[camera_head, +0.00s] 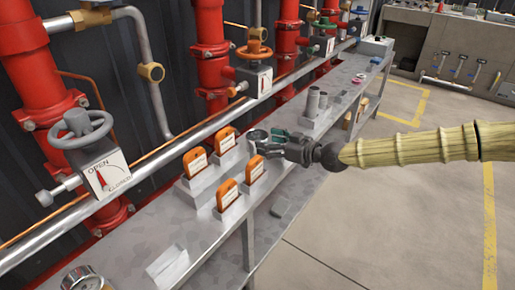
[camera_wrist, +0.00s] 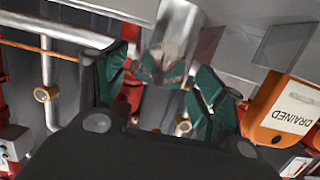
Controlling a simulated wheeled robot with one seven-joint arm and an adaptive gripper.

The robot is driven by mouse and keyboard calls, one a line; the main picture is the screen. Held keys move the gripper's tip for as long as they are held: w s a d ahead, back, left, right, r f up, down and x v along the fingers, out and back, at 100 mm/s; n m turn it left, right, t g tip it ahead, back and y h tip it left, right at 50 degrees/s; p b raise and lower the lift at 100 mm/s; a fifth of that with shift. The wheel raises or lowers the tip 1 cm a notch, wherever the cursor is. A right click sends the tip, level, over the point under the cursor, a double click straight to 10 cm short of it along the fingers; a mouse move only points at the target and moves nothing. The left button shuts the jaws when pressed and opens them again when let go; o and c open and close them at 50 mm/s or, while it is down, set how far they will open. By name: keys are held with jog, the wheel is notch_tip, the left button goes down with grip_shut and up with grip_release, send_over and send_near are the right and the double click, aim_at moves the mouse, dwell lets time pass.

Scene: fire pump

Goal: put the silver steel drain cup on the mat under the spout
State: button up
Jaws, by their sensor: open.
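My gripper (camera_head: 262,141) is over the bench, beside the orange tags, with its jaws apart. In the wrist view its two teal-padded fingers (camera_wrist: 162,64) are spread, with a shiny silver steel cup (camera_wrist: 180,32) between and just beyond their tips. I cannot tell whether the fingers touch it. In the head view the jaws largely hide that spot. Two more silver cylinders, a left one (camera_head: 312,102) and a right one (camera_head: 323,100), stand on a grey block beyond the gripper. I cannot clearly make out the mat or the spout.
Several orange tags stand in grey blocks near my gripper, including a front one (camera_head: 228,193); one reading DRAINED (camera_wrist: 286,112) is close to the right finger. Red pipes (camera_head: 208,50) and valves line the back. The near bench top (camera_head: 125,240) is mostly clear, with a white plate (camera_head: 168,265).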

aim_at(250, 138)
jog(key=shift+f+b+x, duration=0.15)
jog(key=shift+b+x, duration=0.15)
jog(key=shift+x, duration=0.9)
jog(key=shift+f+b+x, duration=0.15)
jog(key=shift+b+x, duration=0.1)
jog(key=shift+x, duration=0.9)
jog(key=shift+w+a, duration=0.1)
jog(key=shift+a, duration=0.15)
jog(key=c, duration=0.8)
jog(key=shift+r, duration=0.1)
